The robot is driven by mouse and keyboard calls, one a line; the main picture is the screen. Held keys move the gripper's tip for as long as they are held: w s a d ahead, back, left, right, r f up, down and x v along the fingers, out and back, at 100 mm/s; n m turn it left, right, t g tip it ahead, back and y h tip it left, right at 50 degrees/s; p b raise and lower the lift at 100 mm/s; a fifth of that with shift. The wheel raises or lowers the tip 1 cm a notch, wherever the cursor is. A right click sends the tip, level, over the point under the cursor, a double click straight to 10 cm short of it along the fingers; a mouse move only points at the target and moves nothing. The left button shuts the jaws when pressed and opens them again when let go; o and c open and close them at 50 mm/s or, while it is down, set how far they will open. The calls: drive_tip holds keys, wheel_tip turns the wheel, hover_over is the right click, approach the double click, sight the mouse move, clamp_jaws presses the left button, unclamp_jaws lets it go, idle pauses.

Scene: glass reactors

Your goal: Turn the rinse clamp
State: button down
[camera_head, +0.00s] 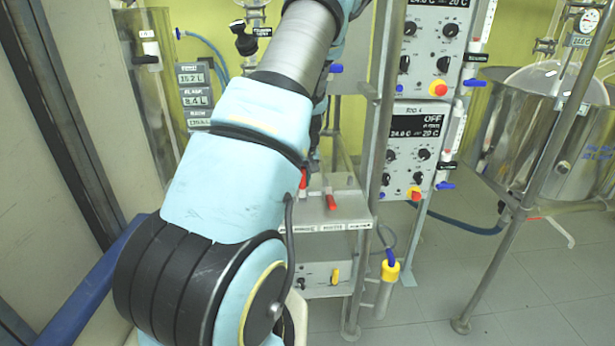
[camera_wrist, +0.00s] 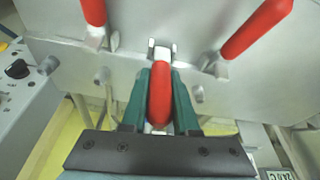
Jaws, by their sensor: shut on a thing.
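My gripper (camera_wrist: 160,80) has two green fingers shut on the middle red clamp handle (camera_wrist: 160,97) in the wrist view. This handle points toward the wrist camera from a metal bracket on a grey plate. Two more red clamp handles flank it: one at upper left (camera_wrist: 94,12), upright, and one at upper right (camera_wrist: 257,28), slanting. No name for the rinse clamp is legible, so I cannot tell from labels which it is. In the head view my arm hides the gripper, and red handles show at the grey panel (camera_head: 303,180) and just right of it (camera_head: 331,200).
Grey control boxes with knobs and red-yellow buttons (camera_head: 421,142) stand at centre right of the head view. A metal post (camera_head: 377,150) rises close beside the panel. A large steel vessel (camera_head: 540,130) stands far right.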

idle(0.3)
drive_tip(key=c, duration=0.7)
unclamp_jaws()
drive_tip(key=b+v, duration=0.2)
drive_tip(key=v, duration=0.8)
drive_tip(key=shift+s+r, duration=0.1)
drive_tip(key=shift+r, duration=0.25)
drive_tip(key=s+r+m, duration=0.1)
drive_tip(key=s, duration=0.7)
drive_tip(key=s+r+m+g, duration=0.1)
drive_tip(key=s+m, duration=0.1)
drive_tip(key=s, duration=0.6)
drive_tip(key=s+a+r+m+h, duration=0.1)
drive_tip(key=s, duration=0.6)
drive_tip(key=shift+s+r, duration=0.35)
drive_tip(key=shift+s, duration=0.05)
